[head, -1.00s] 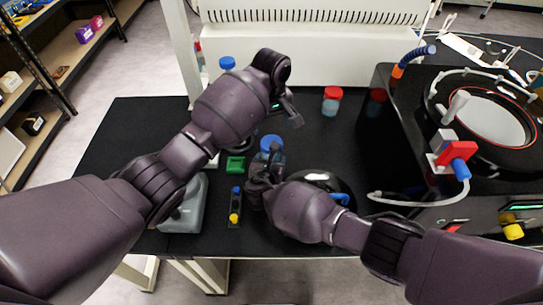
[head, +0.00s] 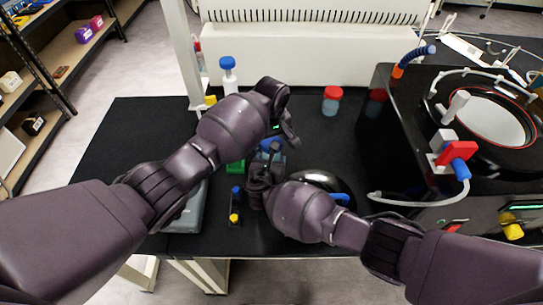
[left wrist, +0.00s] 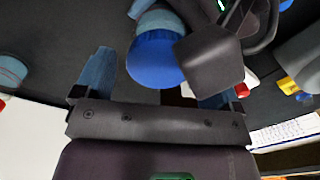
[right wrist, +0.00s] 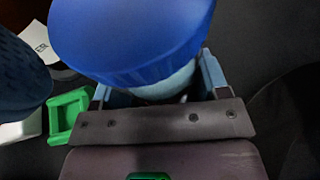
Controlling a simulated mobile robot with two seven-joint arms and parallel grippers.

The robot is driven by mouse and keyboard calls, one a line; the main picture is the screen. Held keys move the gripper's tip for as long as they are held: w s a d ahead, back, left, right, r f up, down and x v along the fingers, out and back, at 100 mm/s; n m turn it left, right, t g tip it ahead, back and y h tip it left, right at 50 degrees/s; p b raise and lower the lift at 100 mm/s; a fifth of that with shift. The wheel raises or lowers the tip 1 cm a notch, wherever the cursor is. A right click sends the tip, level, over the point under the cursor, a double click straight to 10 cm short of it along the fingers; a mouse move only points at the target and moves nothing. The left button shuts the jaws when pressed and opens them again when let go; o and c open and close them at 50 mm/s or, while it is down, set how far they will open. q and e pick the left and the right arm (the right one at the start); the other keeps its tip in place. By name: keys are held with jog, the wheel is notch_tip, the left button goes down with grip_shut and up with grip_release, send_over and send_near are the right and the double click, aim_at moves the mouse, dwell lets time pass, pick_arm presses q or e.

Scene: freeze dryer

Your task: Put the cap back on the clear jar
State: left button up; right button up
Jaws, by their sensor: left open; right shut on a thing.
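The clear jar (head: 277,158) stands near the middle of the black table, with a blue cap (head: 270,144) at its top. In the right wrist view the cap (right wrist: 130,40) fills the upper middle, above the pale jar body (right wrist: 165,86). I cannot tell whether it is fully seated. My right gripper (head: 262,175) is shut on the jar below the cap. My left gripper (head: 291,138) is open just above and beside the jar. In the left wrist view the blue cap (left wrist: 155,60) shows between its spread fingers, apart from them as far as I can see.
A green holder (head: 236,167), a slim tray (head: 235,210) with blue and yellow parts, and a grey container (head: 185,218) lie left of the jar. A red-capped jar (head: 331,101) and a blue-capped bottle (head: 228,75) stand behind. The freeze dryer (head: 400,140) is at right.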

pick_arm(q)
jog(key=shift+f, duration=0.35)
jog(key=c, duration=0.9)
jog(key=m, duration=0.5)
jog(key=shift+c, duration=0.2)
jog(key=m, duration=0.5)
jog(key=o, duration=1)
jog(key=shift+r, duration=0.1)
jog(key=shift+r, duration=2.15)
